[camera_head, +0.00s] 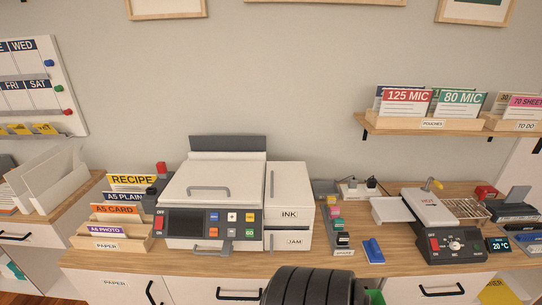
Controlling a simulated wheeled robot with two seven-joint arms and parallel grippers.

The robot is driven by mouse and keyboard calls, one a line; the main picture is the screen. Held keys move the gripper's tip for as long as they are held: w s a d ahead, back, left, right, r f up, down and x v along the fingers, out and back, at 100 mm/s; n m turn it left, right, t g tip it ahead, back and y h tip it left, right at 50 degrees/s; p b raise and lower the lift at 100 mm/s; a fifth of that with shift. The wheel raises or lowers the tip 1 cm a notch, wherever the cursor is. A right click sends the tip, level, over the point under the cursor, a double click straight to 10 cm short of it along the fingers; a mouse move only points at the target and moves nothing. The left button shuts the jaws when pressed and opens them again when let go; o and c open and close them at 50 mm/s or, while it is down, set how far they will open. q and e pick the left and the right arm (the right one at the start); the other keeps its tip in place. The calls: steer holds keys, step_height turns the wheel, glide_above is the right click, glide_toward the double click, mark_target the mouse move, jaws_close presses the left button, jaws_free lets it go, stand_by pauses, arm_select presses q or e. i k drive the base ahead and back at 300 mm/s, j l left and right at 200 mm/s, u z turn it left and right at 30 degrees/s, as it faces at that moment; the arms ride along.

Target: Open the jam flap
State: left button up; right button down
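The jam flap (293,241) is a small white panel labelled JAM, low on the right side of the white printer (212,187). It looks shut, level with the front around it. A short grey upright handle (272,242) is at its left edge. The panel labelled INK (289,214) is just above it and also looks shut. Neither of my grippers shows in the head view.
A paper sorter (110,243) stands left. Small stamps (341,239), a blue item (373,251) and a laminator-like machine (452,243) are right.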

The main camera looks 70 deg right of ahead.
mark_target(288, 245)
steer(key=z, duration=0.5)
steer(key=l+z, duration=0.1)
steer(key=z, duration=1.3)
steer(key=i+z, duration=0.1)
steer(key=z, duration=0.4)
